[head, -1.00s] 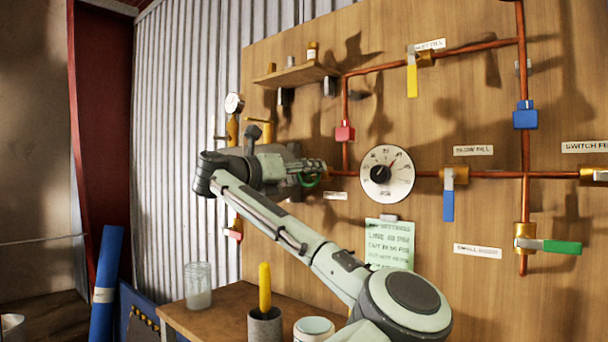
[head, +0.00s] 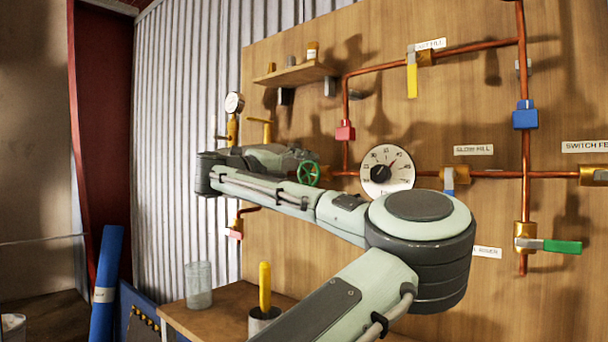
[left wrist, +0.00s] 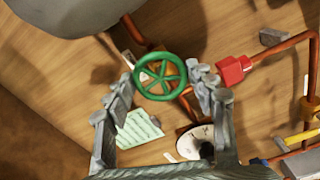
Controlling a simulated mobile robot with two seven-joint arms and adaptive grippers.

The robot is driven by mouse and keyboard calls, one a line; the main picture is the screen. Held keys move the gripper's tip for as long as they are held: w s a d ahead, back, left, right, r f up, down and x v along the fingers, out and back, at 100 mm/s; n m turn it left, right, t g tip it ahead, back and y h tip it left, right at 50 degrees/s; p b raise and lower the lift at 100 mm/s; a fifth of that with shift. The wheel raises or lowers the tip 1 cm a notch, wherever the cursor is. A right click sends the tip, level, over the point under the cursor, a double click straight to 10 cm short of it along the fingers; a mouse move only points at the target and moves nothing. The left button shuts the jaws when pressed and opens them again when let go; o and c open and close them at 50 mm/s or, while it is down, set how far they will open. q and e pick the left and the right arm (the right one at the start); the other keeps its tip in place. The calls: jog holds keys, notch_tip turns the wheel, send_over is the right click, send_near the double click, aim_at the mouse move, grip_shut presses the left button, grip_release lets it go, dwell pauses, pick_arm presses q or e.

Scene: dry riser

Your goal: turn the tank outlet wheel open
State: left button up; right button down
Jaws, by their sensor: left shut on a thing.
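The tank outlet wheel is a green spoked handwheel (left wrist: 160,77) on the copper pipe in front of the wooden board. In the head view the green wheel (head: 308,173) shows at the end of my left arm, left of the round dial. My left gripper (left wrist: 163,78) has one finger on each side of the wheel's rim and is shut on it. In the head view my left gripper (head: 303,165) is partly hidden by its own wrist and the wheel. My right gripper is not in view.
A round white dial (head: 387,171) sits just right of the wheel. A red block (head: 345,131) is on the pipe above. Blue-, yellow- and green-handled valves line the pipes. A glass jar (head: 198,285) and a yellow-handled tool (head: 265,287) stand below on the bench (head: 190,318).

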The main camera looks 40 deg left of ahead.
pick_arm(q)
jog(key=shift+n, duration=0.6)
jog(key=shift+f, duration=0.1)
jog(key=o, duration=1.2)
jog(key=shift+c, duration=0.2)
jog(key=shift+s, duration=0.15)
jog(key=s+a, duration=0.1)
jog(key=s, duration=1)
jog(key=shift+s, duration=0.4)
jog(key=shift+w, duration=0.1)
jog(key=w, duration=0.8)
jog(key=w+d, duration=0.1)
jog(key=w, duration=0.3)
